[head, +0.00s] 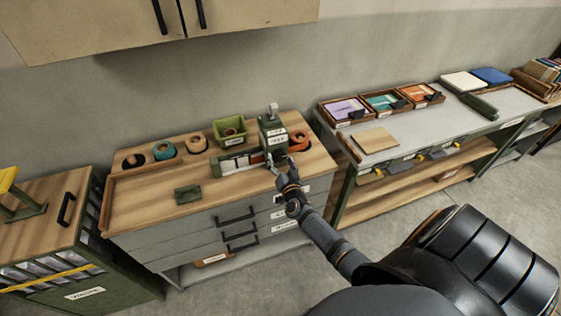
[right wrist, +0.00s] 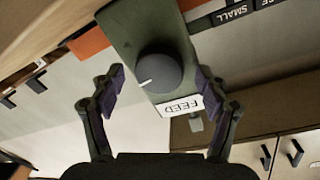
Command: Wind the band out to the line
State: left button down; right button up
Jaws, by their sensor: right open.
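A green dispenser (head: 272,134) stands at the back of the wooden worktop, with a pale guide strip (head: 238,162) running left from it. My right gripper (head: 284,172) is in front of the dispenser. Its open fingers (right wrist: 161,88) stand on either side of the knob, with gaps showing. An orange piece (right wrist: 90,42) shows beside the housing; I cannot tell if it is the band. No line is clearly visible. My left gripper is out of view.
Several tape rolls, one teal (head: 163,150), sit along the back of the worktop (head: 145,205). A green bin (head: 230,131) stands left of the dispenser, and a small green block (head: 188,194) lies near the front. A grey bench (head: 400,150) with trays is at right.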

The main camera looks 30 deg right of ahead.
jog(key=v, duration=1.2)
jog(key=s+a+f+n+g+y+b, duration=0.15)
jog(key=s+f, duration=0.25)
jog(key=f, duration=0.5)
jog(key=s+a+f+n+g+y, duration=0.1)
jog(key=s+f+n+g+y, duration=0.15)
jog(key=f, duration=0.65)
jog(key=s+a+f+n+g+y, duration=0.1)
jog(key=s+a+f+n+g, duration=0.1)
jog(key=s+f, duration=0.5)
jog(key=s+f+n+g, duration=0.1)
jog(key=s+f+g, duration=0.3)
jog(key=s+f, duration=0.5)
jog(key=s+f+n+g+b, duration=0.1)
jog(key=s+f+n+g, duration=0.1)
jog(key=s+f+g, duration=0.3)
jog(key=s+f, duration=0.4)
jog(key=s, duration=0.6)
jog(key=shift+s+f, duration=0.2)
jog(key=shift+f, duration=0.05)
jog(key=shift+a, duration=0.1)
